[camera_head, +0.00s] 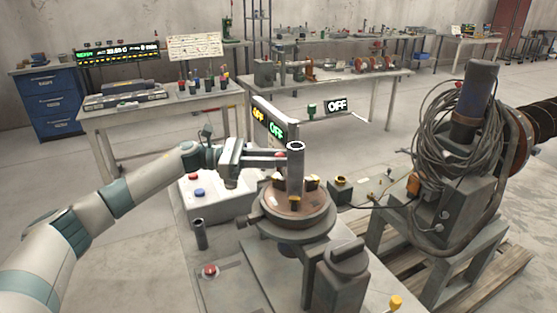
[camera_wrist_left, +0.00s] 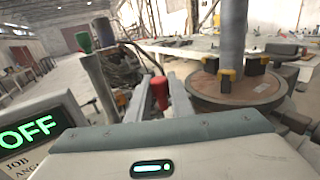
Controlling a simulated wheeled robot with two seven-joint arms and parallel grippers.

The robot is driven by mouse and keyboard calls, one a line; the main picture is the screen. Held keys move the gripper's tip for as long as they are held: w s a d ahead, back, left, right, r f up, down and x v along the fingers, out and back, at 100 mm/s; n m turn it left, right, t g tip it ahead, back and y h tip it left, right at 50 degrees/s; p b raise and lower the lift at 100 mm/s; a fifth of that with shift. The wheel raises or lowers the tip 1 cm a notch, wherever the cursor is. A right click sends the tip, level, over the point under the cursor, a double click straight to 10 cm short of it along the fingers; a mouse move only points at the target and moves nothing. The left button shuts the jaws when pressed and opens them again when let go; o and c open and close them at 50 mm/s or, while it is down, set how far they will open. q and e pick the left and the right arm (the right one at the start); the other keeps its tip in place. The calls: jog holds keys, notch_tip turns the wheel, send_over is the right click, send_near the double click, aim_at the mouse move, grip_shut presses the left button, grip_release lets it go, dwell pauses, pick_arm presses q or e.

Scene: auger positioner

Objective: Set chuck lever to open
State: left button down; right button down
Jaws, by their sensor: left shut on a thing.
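The lever's lower part is hidden. A grey tube (camera_head: 296,172) stands upright at the middle of the chuck plate, with yellow-and-black jaws (camera_wrist_left: 227,76) around it. My right gripper is not in view.
Signs reading OFF (camera_head: 337,105) stand behind the positioner. A control box (camera_head: 205,200) with red and blue buttons is left of the chuck. A short dark tube (camera_head: 200,234) stands in front of it. A cable-draped machine (camera_head: 460,150) stands at the right.

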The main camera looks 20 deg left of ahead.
pick_arm(q)
jog(key=shift+r, duration=0.15)
jog(key=c, duration=1.6)
grip_release()
jog(key=shift+o, duration=0.2)
jog(key=shift+a, duration=0.1)
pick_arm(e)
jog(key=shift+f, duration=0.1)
